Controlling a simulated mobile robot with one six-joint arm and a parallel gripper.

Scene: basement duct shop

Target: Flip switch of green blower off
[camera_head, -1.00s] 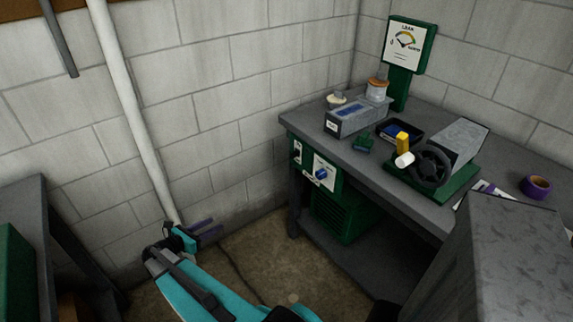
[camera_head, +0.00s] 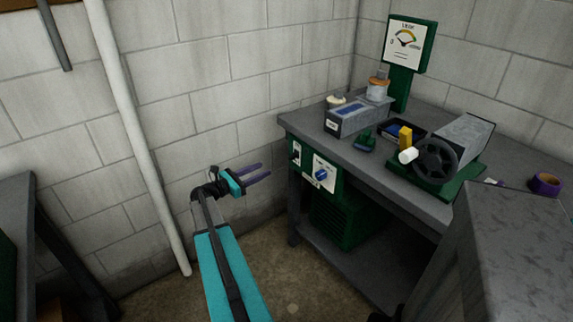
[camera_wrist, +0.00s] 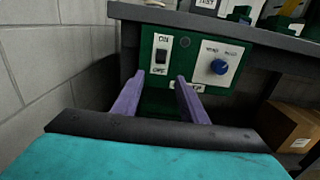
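The green control panel (camera_head: 309,176) hangs under the front edge of the bench, above a green louvred housing (camera_head: 338,218) that looks like the blower. The black switch (camera_wrist: 160,55) sits on a white plate marked ON above and OFF below; its rocker position is too small to tell. It also shows in the head view (camera_head: 296,153). A blue knob (camera_wrist: 219,67) is to its right. My gripper (camera_head: 268,172) is open and empty, left of the panel. In the wrist view, its purple fingers (camera_wrist: 158,80) point at the panel, below the switch and apart from it.
The grey bench (camera_head: 375,185) holds a grey box (camera_head: 357,117), a hand-wheel machine (camera_head: 440,160) and purple tape (camera_head: 546,184). A block wall and white pipe (camera_head: 135,140) stand left. A cardboard box (camera_wrist: 292,128) is at lower right in the wrist view.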

